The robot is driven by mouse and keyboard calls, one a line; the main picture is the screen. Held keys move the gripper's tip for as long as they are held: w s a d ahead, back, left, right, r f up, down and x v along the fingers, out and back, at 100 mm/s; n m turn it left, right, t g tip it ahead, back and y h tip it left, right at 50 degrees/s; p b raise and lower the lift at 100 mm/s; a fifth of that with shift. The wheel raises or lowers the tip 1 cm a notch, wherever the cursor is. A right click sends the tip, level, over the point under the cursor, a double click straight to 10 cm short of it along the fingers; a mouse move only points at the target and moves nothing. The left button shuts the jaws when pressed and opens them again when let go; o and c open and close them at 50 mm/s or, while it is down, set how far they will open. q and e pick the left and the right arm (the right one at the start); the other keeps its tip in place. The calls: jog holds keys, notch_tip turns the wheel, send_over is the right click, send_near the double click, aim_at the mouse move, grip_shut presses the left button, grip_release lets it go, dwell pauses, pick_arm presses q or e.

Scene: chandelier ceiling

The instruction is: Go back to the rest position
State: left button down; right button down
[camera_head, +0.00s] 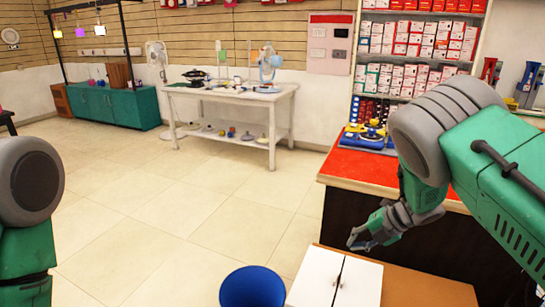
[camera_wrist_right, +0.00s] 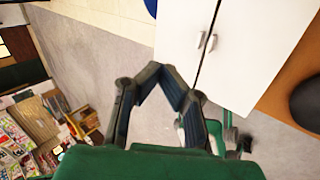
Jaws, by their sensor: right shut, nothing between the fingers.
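My right gripper (camera_head: 361,240) is in front of the red-topped counter, pointing down and left over the white cabinet's back edge. In the right wrist view, its two dark fingers (camera_wrist_right: 162,68) meet at the tips, shut with nothing between them. The white two-door cabinet with small metal handles (camera_wrist_right: 250,40) shows just beyond the fingers. My left arm (camera_head: 28,215) shows only in part at the left edge of the head view; its gripper is out of the picture.
The red-topped counter (camera_head: 361,165) stands close to my right arm. A blue bin (camera_head: 252,288) is beside the white cabinet (camera_head: 318,275), with a brown wooden top (camera_head: 425,290) to its right. A white table (camera_head: 230,97) stands farther back. Tiled floor (camera_head: 170,210) is clear at middle left.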

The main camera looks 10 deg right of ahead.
jog(key=s+f+m+t+h, duration=0.1)
jog(key=s+f+m+h, duration=0.1)
jog(key=s+f+m, duration=0.5)
jog(key=s+f+m+t+h, duration=0.1)
jog(key=s+f+m, duration=0.3)
jog(key=s+m, duration=0.5)
jog(key=s+m+g+h, duration=0.1)
jog(key=s+m, duration=0.5)
jog(key=s, duration=0.6)
jog(key=s+f+m+g+h, duration=0.1)
jog(key=s+m+g, duration=0.3)
jog(key=s, duration=0.8)
jog(key=shift+f+m+h, duration=0.3)
jog(key=shift+m+h, duration=0.4)
jog(key=shift+m, duration=0.2)
jog(key=shift+a+r, duration=0.1)
jog(key=shift+a, duration=0.3)
jog(key=shift+d, duration=0.2)
